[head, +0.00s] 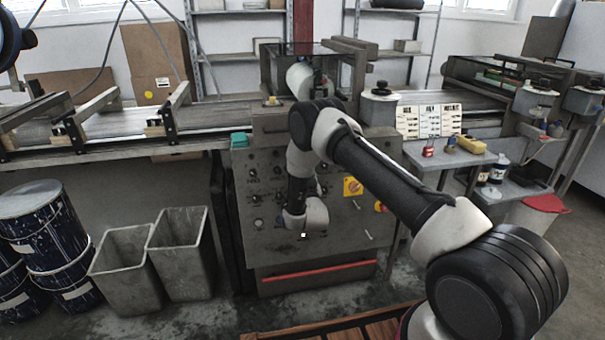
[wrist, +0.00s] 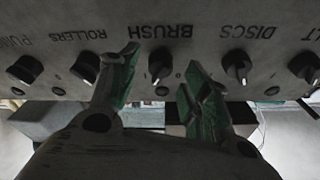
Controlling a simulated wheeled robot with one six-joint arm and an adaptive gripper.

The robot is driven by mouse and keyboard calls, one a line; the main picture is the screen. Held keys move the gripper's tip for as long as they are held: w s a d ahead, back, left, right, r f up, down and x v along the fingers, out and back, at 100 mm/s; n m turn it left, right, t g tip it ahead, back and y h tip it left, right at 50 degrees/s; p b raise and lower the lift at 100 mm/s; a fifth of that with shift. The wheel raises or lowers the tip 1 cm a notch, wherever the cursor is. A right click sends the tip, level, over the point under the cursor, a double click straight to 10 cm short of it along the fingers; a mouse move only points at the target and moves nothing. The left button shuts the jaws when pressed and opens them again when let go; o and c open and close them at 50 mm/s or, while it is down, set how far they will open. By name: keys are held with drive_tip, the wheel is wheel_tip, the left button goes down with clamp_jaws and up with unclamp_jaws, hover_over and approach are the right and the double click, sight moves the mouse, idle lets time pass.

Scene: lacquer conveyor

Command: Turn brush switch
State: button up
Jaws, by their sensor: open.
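The brush switch (wrist: 161,66) is a black knob with a light pointer mark on a grey control panel (wrist: 210,20). In the wrist view the panel lettering is upside down, with "BRUSH" printed above the knob. My gripper (wrist: 160,76) is open, one green-padded finger on each side of the brush switch. The fingers look apart from the knob; the depth gap to the panel cannot be told. In the head view the panel (head: 240,195) stands on the front of the machine, and my arm's end hides the brush switch and the fingers.
The discs knob (wrist: 237,66) and rollers knob (wrist: 86,67) flank the brush switch closely. A yellow-backed switch (head: 353,187) is right of my wrist in the head view. A red bar (head: 318,270) crosses the machine below. Grey bins (head: 182,255) stand on the left.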

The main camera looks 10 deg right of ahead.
drive_tip(key=s+f, duration=0.1)
drive_tip(key=s, duration=0.9)
drive_tip(key=shift+s+a+f, duration=0.15)
drive_tip(key=shift+s, duration=0.2)
